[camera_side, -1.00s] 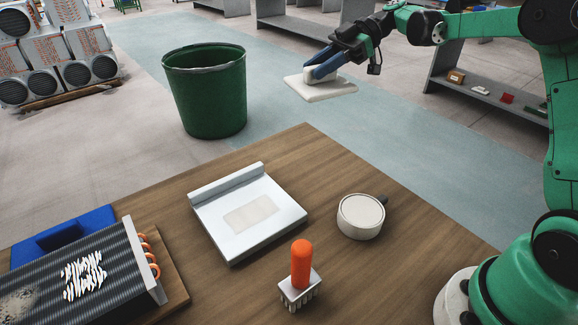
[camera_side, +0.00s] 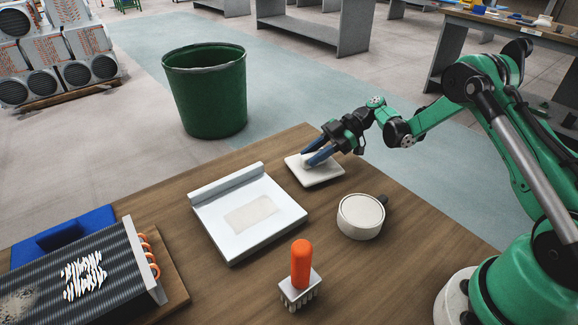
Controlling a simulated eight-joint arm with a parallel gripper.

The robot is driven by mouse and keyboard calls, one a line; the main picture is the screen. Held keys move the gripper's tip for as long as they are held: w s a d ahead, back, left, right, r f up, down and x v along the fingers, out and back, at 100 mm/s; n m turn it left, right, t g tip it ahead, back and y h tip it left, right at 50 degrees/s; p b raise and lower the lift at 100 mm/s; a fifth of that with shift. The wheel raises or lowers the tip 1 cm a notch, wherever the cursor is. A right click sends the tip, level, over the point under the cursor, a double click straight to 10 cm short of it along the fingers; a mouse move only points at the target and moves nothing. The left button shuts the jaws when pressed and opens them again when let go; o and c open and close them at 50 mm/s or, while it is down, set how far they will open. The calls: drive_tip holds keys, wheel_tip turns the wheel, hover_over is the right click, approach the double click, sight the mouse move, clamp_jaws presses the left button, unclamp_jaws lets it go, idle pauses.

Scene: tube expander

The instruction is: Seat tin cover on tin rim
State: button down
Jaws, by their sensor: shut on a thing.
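My gripper (camera_side: 311,159) is shut on the raised grip of a flat, off-white, square plate (camera_side: 323,177), which looks like the cover. The plate is level, low over the far right part of the table; I cannot tell whether it touches the wood. The fingers partly hide the grip. A round, pale tin (camera_side: 360,222) with a dark handle stands on the table, nearer the camera and to the right of the plate. The two are apart. The tin's top looks pale and flat; its inside cannot be made out.
A silver tray-like piece (camera_side: 273,233) with a raised back ledge lies left of the tin. An orange-handled comb (camera_side: 301,266) stands in front. A finned coil (camera_side: 95,275) and blue block (camera_side: 62,233) are at left. A green bin (camera_side: 208,105) stands beyond the wooden table (camera_side: 400,235).

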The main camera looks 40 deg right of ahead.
drive_tip(key=shift+f, duration=0.25)
drive_tip(key=c, duration=0.6)
unclamp_jaws()
